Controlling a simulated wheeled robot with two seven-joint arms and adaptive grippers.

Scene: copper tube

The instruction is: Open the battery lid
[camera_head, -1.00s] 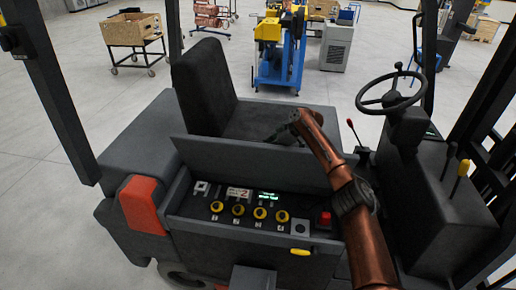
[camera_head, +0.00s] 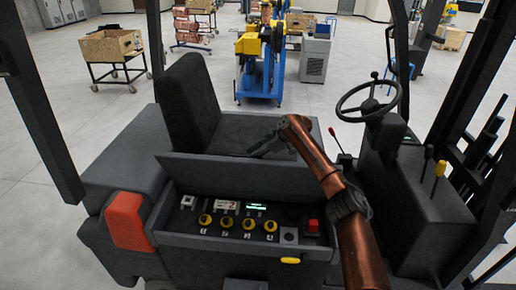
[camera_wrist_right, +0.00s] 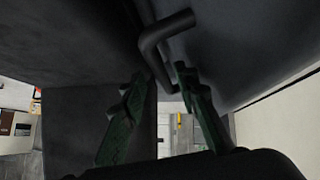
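The forklift's dark grey lid panel (camera_head: 240,178) stands tilted between the seat and a row of yellow knobs. I take it for the battery lid. My right arm, copper-coloured, reaches in from the lower right, with its dark right gripper (camera_head: 264,146) over the seat area behind the panel's top edge. In the right wrist view the green-padded fingers of this gripper (camera_wrist_right: 158,80) are apart. A dark bent bar handle (camera_wrist_right: 165,38) shows at and beyond the fingertips. I cannot tell whether the fingers touch it. My left gripper is not in view.
The seat back (camera_head: 194,102) rises behind the gripper. The steering wheel (camera_head: 369,97) and levers (camera_head: 438,170) stand to the right of my arm. A red button (camera_head: 312,225) is close beside the arm. A roof post (camera_head: 40,105) borders the left.

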